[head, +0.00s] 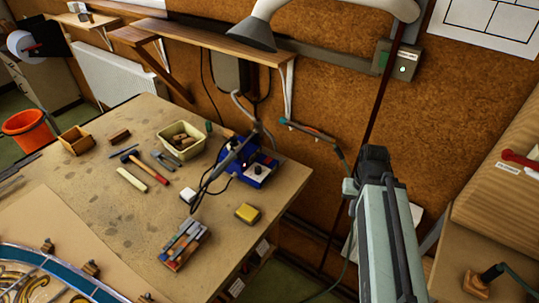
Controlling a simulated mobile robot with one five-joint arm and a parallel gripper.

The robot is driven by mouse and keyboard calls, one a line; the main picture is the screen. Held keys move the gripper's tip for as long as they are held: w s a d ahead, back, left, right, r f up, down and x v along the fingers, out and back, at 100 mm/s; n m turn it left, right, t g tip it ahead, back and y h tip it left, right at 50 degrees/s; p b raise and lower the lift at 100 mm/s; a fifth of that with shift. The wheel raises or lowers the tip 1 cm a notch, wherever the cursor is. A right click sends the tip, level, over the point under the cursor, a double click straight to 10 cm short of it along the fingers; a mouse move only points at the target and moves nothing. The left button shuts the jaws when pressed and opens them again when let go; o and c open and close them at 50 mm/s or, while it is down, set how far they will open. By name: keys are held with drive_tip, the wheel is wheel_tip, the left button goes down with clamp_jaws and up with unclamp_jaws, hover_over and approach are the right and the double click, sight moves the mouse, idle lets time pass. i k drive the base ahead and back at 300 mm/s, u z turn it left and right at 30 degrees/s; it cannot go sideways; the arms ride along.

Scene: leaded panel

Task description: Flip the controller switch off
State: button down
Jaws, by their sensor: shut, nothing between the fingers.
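A grey-green box (395,61) is fixed to the brown wall at the upper right. It carries a small white label, a lit green light (403,69) and a small dark switch part whose position is too small to tell. A blue soldering unit (258,168) with a dark knob stands on the workbench; I cannot tell which of the two is the controller. My gripper (374,157) is the dark end of my pale arm, right of the bench. It is shut and empty, below the wall box in the picture and apart from it. Its fingertips are not clear.
A lamp (252,32) with a thick pale arm hangs left of the box. A soldering iron rack (308,131) is on the wall. The workbench (125,215) holds tools, a pale tub (181,140) and a yellow block (248,212). A wooden surface (510,205) stands at right.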

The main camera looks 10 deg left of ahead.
sight(268, 159)
drive_tip(key=z, duration=0.2)
drive_tip(key=i, duration=0.65)
drive_tip(key=u, duration=2.5)
